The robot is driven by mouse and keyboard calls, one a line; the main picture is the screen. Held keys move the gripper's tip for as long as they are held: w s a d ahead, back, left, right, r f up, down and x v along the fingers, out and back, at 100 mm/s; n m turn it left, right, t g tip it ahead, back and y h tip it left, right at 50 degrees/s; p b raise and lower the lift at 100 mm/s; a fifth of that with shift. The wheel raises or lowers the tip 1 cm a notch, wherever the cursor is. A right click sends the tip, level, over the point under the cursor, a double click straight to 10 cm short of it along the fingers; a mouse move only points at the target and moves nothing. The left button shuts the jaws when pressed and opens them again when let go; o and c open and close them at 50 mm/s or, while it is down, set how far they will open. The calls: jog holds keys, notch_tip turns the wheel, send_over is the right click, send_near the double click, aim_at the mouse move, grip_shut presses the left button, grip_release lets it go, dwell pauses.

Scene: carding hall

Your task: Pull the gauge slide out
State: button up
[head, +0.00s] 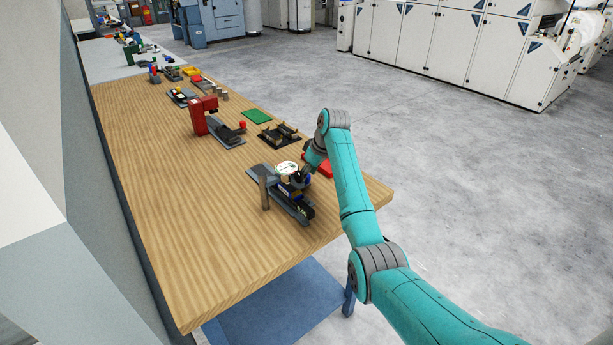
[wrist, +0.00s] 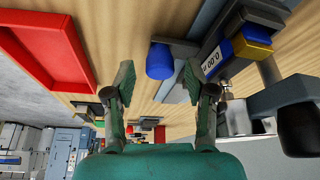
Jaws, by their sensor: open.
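The gauge (head: 292,195) stands on the wooden table near its front right corner, with a round white dial on top. In the wrist view a grey body with a 0.00 readout (wrist: 217,57) and a yellow block (wrist: 252,42) show at the upper right. A blue round knob (wrist: 160,62) sticks out from a grey block beside the readout. My gripper (wrist: 157,82) is open and empty; the knob appears in the picture between its fingertips, with no visible contact. In the head view my gripper (head: 306,170) is at the gauge's right side, its fingers mostly hidden.
A red tray (wrist: 45,45) lies close beside my gripper, partly behind my arm in the head view. A black fixture (head: 280,135), a green mat (head: 257,116) and a red press (head: 200,117) stand farther back. The table's near left area is clear.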

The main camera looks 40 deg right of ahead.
jog(key=shift+w+f, duration=0.25)
jog(key=shift+f, duration=0.45)
